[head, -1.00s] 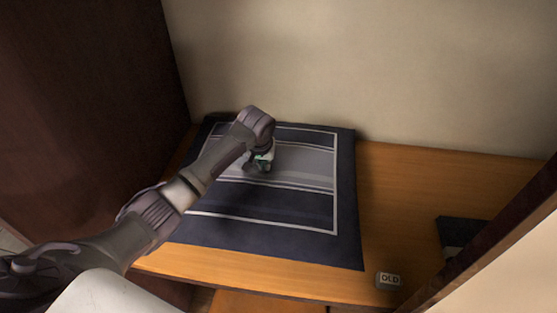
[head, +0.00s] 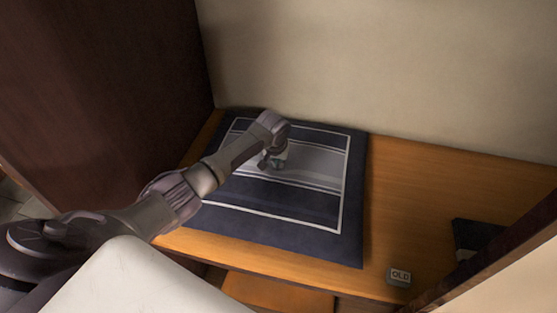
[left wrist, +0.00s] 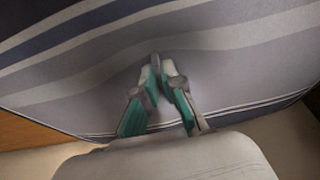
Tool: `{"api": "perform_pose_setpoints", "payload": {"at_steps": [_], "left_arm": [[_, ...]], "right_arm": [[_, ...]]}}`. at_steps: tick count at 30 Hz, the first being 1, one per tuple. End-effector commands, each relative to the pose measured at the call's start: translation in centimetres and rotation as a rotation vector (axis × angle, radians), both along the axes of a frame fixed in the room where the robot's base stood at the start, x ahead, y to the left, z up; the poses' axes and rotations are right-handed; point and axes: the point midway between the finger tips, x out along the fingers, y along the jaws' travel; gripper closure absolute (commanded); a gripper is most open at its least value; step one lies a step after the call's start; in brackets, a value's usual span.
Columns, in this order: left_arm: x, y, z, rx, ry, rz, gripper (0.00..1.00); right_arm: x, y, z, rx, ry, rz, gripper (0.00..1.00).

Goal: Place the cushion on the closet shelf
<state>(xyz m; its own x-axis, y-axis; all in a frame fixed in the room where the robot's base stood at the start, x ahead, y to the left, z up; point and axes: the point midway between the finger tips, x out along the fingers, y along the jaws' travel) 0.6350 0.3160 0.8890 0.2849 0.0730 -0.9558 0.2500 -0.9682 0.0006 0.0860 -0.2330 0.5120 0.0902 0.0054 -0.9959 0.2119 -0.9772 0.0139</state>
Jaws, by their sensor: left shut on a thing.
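The cushion (head: 325,215) is flat, dark navy with grey and white stripes and a white border. It lies on the wooden closet shelf (head: 410,215), with its front edge close to the shelf's front edge. My left gripper (head: 272,162) reaches over the cushion's middle from the left. In the left wrist view the gripper's fingertips (left wrist: 156,68) are together on the grey striped cloth of the cushion (left wrist: 225,65), pinching it. The exact fold between the fingers is hard to see. My right gripper is not in view.
A dark closet wall (head: 110,80) stands at the left and a beige wall (head: 400,60) at the back. A small grey block marked OLD (head: 399,276) and a dark item (head: 475,236) sit at the shelf's right. Bare wood lies between the cushion and the dark item.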

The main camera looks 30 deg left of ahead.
Motion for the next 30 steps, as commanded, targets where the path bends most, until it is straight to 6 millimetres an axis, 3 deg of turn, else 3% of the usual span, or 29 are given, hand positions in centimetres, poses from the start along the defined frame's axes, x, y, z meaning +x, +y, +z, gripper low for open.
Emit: {"api": "perform_pose_setpoints", "payload": {"at_steps": [1, 5, 17, 30], "left_arm": [[0.0, 0.0, -0.1, 0.000, 0.000, 0.000, 0.89], [0.0, 0.0, -0.1, 0.000, 0.000, 0.000, 0.67], [-0.1, 0.0, 0.6, -0.001, -0.001, 0.000, 0.67], [-2.5, -0.6, 8.7, 0.000, -0.004, -0.001, 0.67]], "right_arm": [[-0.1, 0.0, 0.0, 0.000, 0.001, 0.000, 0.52], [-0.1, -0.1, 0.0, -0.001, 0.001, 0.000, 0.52], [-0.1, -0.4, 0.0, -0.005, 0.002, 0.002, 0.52], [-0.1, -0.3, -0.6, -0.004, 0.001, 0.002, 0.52]]}}
